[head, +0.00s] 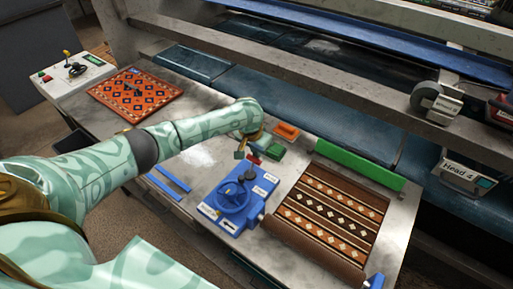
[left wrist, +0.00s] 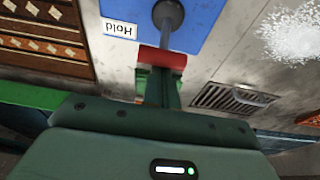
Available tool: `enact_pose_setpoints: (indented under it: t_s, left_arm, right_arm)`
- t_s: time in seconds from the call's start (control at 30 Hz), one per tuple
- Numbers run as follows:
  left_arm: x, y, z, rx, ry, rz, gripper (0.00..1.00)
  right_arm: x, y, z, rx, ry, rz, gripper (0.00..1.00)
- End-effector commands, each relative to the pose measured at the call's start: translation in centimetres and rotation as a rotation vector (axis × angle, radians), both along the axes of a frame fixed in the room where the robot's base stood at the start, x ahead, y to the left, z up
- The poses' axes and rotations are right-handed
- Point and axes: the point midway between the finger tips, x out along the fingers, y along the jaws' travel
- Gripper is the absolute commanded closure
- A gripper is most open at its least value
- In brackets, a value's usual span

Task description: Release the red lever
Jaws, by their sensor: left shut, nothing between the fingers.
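The red lever handle (head: 254,158) sits at the far edge of the blue device (head: 232,205), partly hidden by my left gripper in the head view. In the left wrist view the red handle (left wrist: 162,58) lies crosswise at the end of a grey rod over the blue plate. A white label reading "Hold" (left wrist: 120,28) is on the plate beside the rod. My left gripper (head: 243,151) is shut and empty. In the left wrist view its closed fingertips (left wrist: 160,78) are right at the handle; I cannot tell whether they touch it. My right gripper is out of view.
A patterned rug (head: 330,215) lies to the right of the blue device, with a green bar (head: 360,163) behind it. An orange block (head: 286,131) stands beyond my left gripper. A slotted drain (left wrist: 232,99) and bare metal table are beside the handle.

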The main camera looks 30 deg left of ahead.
Motion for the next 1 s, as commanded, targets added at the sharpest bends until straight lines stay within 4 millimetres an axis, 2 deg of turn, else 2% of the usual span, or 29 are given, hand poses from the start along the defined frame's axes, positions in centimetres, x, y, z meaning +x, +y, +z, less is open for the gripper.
enact_pose_setpoints:
  t_s: [0.37,0.53,0.8,1.0]
  left_arm:
    - [-0.6,0.1,0.5,-0.009,-0.064,0.0,1.0]
    - [-1.2,0.2,0.9,-0.017,-0.123,0.001,1.0]
    - [-2.7,0.3,1.3,-0.047,-0.318,0.0,1.0]
    - [-4.1,0.5,0.9,-0.072,-0.498,0.002,1.0]
  right_arm:
    - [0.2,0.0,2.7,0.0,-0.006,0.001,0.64]
    - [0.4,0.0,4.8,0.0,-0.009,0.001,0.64]
    - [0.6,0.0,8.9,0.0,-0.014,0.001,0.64]
    - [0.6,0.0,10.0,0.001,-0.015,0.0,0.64]
